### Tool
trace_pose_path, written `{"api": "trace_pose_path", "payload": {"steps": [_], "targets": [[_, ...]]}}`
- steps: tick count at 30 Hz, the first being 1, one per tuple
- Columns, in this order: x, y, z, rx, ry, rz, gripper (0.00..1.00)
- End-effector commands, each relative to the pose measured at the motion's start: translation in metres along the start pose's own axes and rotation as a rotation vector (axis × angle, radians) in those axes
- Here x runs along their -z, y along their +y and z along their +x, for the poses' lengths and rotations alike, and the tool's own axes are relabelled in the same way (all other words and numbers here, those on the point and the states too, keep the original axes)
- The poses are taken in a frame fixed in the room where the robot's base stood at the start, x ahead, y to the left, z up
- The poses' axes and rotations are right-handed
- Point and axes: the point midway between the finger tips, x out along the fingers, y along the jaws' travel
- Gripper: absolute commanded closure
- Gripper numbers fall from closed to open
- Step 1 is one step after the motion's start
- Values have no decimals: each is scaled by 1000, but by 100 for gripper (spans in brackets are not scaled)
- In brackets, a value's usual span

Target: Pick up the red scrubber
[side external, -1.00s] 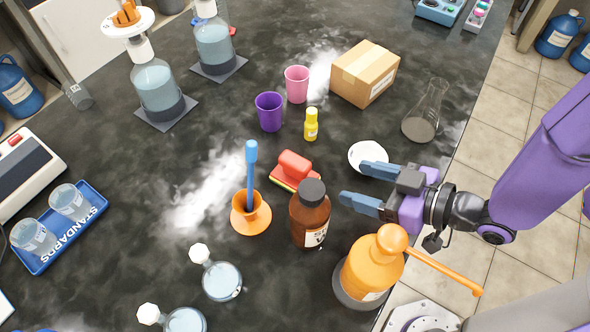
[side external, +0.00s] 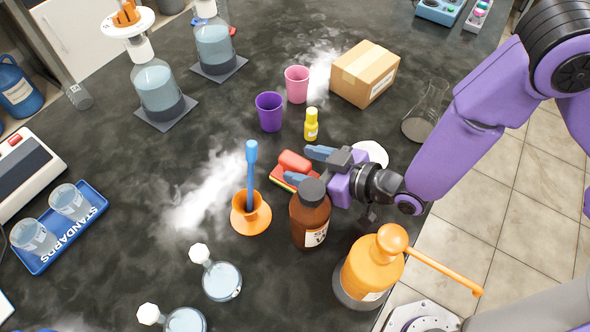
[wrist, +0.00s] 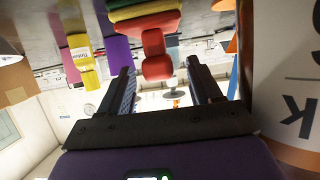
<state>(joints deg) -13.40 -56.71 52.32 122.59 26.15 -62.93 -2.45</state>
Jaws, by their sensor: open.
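The red scrubber (side external: 294,162) lies on the dark bench, with a red handle on top and a yellow and green layer at its base. In the wrist view, the scrubber's red handle (wrist: 157,45) shows between and just beyond the open fingers. I cannot tell whether the fingertips touch it.
A brown bottle (side external: 309,222) stands close beside my gripper, and its label fills the right of the wrist view. An orange holder (side external: 250,217) with a blue brush is left. A yellow bottle (side external: 311,125), purple cup (side external: 269,112) and box (side external: 364,75) stand behind. A white dish (side external: 374,152) is partly hidden.

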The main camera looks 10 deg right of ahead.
Motion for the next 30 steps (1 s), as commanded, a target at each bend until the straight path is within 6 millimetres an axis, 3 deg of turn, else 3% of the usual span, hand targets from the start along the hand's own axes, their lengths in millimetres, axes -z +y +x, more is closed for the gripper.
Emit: {"api": "trace_pose_path", "payload": {"steps": [6, 16, 17, 21, 22, 30], "targets": [[2, 1, 25, 0, 1, 1, 36], [2, 1, 31, 0, -1, 0, 36], [2, 1, 31, 0, -1, 0, 39], [2, 1, 31, 0, 0, 0, 85], [2, 1, 31, 0, 0, 0, 93], [2, 0, 30, 1, 1, 0, 93]]}}
